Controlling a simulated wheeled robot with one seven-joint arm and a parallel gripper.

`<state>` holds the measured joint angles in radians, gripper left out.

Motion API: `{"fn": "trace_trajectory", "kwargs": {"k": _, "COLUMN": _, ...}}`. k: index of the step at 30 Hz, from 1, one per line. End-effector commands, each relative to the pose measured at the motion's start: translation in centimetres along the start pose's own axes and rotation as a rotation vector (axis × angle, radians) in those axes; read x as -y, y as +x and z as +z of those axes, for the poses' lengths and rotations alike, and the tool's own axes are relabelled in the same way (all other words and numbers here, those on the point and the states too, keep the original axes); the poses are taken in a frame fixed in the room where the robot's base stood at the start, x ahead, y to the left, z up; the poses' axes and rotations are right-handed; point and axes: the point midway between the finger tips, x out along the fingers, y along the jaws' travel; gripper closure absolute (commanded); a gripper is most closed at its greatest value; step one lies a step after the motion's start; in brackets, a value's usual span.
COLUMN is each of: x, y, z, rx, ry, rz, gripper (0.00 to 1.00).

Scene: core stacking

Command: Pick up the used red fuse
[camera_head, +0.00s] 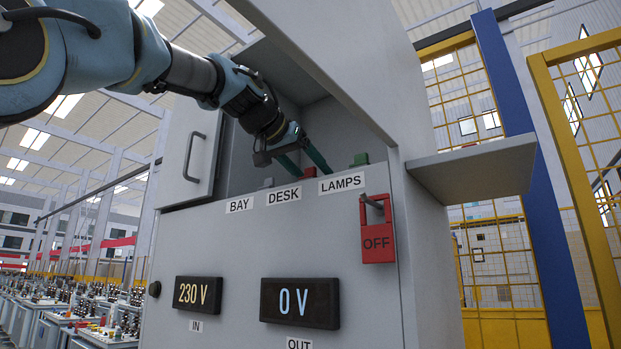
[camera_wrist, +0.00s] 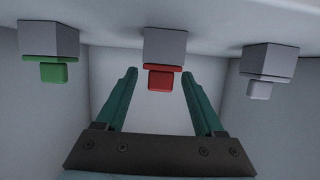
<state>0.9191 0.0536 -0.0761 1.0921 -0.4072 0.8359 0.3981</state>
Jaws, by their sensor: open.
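The red fuse (camera_head: 310,172) sits in the middle holder above the DESK label, inside the open cabinet. It also shows in the wrist view (camera_wrist: 160,80), where the scene appears upside down and the fuse hangs from a grey block. My gripper (camera_head: 311,163) is open, its two green fingers reaching down into the cabinet. In the wrist view my gripper (camera_wrist: 159,74) has one finger on each side of the red fuse, with gaps showing. I cannot tell how deep the fingers reach around it.
A green fuse (camera_head: 361,159) stands above LAMPS and a grey fuse (camera_head: 268,183) above BAY. The displays read 230 V in and 0 V out. A shelf (camera_head: 473,167) juts out at right.

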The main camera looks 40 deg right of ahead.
Motion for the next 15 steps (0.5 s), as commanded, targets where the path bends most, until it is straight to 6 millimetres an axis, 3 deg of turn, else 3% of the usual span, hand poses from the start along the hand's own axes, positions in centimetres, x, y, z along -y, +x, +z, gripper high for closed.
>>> {"fn": "trace_trajectory", "kwargs": {"k": 4, "x": 0.02, "y": -0.01, "z": 0.04, "rx": 0.000, "ry": 0.000, "rz": 0.000, "gripper": 0.32}}
{"fn": "trace_trajectory", "kwargs": {"k": 15, "x": 0.03, "y": -0.05, "z": 0.02, "rx": 0.000, "ry": 0.000, "rz": -0.001, "gripper": 0.74}}
